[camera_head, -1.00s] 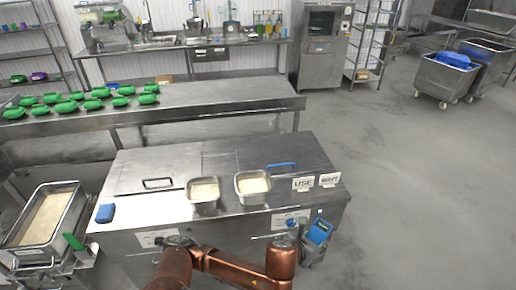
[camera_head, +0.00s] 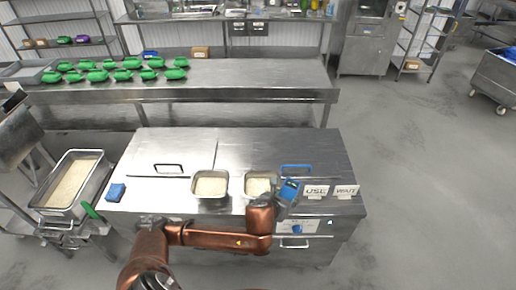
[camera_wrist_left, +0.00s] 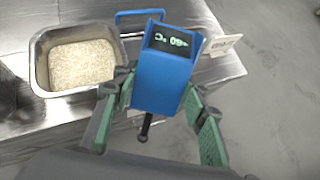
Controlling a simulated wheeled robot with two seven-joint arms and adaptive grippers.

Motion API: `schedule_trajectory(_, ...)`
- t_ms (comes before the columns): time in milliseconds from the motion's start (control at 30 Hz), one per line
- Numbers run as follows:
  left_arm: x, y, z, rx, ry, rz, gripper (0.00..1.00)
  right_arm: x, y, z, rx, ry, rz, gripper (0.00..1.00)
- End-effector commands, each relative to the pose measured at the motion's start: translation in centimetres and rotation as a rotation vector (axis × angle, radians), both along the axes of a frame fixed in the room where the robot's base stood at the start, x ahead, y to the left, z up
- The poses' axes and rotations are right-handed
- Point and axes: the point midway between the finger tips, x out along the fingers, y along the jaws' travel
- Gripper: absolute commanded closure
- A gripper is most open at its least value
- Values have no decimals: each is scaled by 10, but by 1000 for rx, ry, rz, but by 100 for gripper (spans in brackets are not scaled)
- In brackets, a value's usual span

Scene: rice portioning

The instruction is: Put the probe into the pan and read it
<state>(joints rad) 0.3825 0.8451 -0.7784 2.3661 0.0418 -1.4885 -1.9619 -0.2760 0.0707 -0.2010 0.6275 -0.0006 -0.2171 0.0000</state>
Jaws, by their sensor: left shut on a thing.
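My left gripper (camera_head: 284,200) is shut on the blue probe (camera_head: 290,188), just right of the right small pan. In the left wrist view the probe (camera_wrist_left: 163,78) sits between the green-padded fingers of the gripper (camera_wrist_left: 163,118). Its dark display shows lit characters, tilted and hard to read. A short dark stem points toward the camera. The right small pan (camera_head: 248,193) holds pale rice and is partly covered by the arm; it also shows in the left wrist view (camera_wrist_left: 40,74). The left small pan (camera_head: 211,197) also holds rice. My right gripper is out of view.
A large rice pan (camera_head: 98,184) stands on a cart at the left. A blue block (camera_head: 116,192) lies on the steel counter (camera_head: 190,147). USE (camera_head: 315,191) and WAIT (camera_head: 345,191) signs stand right of the probe. Green containers (camera_head: 123,75) line the back table.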

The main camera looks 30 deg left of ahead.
Motion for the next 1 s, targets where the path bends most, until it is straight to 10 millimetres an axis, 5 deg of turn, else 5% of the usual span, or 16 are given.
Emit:
schedule_trajectory(33, 11, 10, 19, 3, -2, 19, 84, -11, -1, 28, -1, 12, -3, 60)
schedule_trajectory(267, 53, 54, 33, 0, -4, 78, 84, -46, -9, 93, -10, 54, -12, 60)
schedule_trajectory(600, 91, 131, 44, 6, -1, 143, 84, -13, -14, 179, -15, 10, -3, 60)
schedule_trajectory(800, 98, 155, 44, 9, 0, 156, 84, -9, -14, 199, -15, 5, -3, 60)
schedule_trajectory(1000, 99, 160, 35, 9, 1, 158, 84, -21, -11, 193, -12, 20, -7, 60)
